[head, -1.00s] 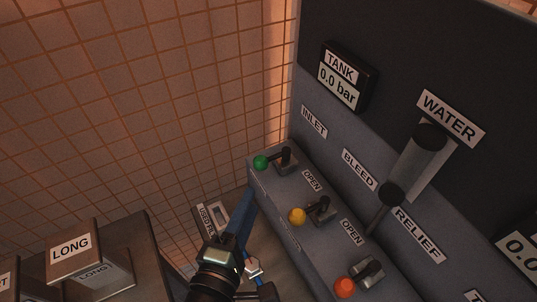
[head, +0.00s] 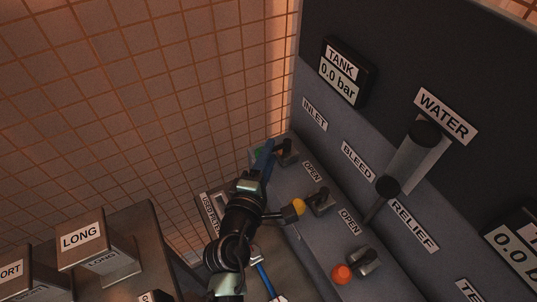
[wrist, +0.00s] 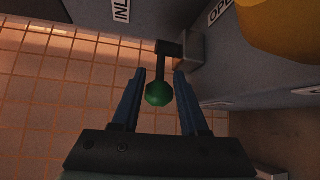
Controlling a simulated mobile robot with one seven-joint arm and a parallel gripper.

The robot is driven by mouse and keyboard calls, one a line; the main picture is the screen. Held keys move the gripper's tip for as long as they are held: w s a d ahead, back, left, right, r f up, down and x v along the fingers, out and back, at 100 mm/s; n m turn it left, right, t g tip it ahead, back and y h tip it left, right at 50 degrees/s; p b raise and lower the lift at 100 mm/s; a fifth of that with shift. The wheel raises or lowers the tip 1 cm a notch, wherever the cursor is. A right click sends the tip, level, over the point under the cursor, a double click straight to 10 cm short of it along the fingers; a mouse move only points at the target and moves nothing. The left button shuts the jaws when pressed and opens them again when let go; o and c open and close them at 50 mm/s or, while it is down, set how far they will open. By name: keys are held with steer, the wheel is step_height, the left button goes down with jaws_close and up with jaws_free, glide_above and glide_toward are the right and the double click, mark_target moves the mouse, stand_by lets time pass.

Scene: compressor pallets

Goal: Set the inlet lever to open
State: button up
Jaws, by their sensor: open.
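The inlet lever has a green ball knob (wrist: 159,94) on a dark stem, joined to a grey block (wrist: 190,50) on the panel. In the wrist view the knob sits between the two blue fingers of my gripper (wrist: 160,95), with gaps on both sides. My gripper is open. In the head view my gripper (head: 266,158) reaches the inlet lever (head: 284,150) below the INLET label (head: 314,114), and its finger hides most of the green knob. An OPEN label (head: 312,171) lies to the right of the lever's block.
The bleed lever's yellow knob (head: 298,207) is close to my arm in the head view and looms at the upper right of the wrist view. The relief lever's orange knob (head: 341,273) is further down the ledge. Boxes marked LONG (head: 98,247) stand at lower left.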

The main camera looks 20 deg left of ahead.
jaws_close()
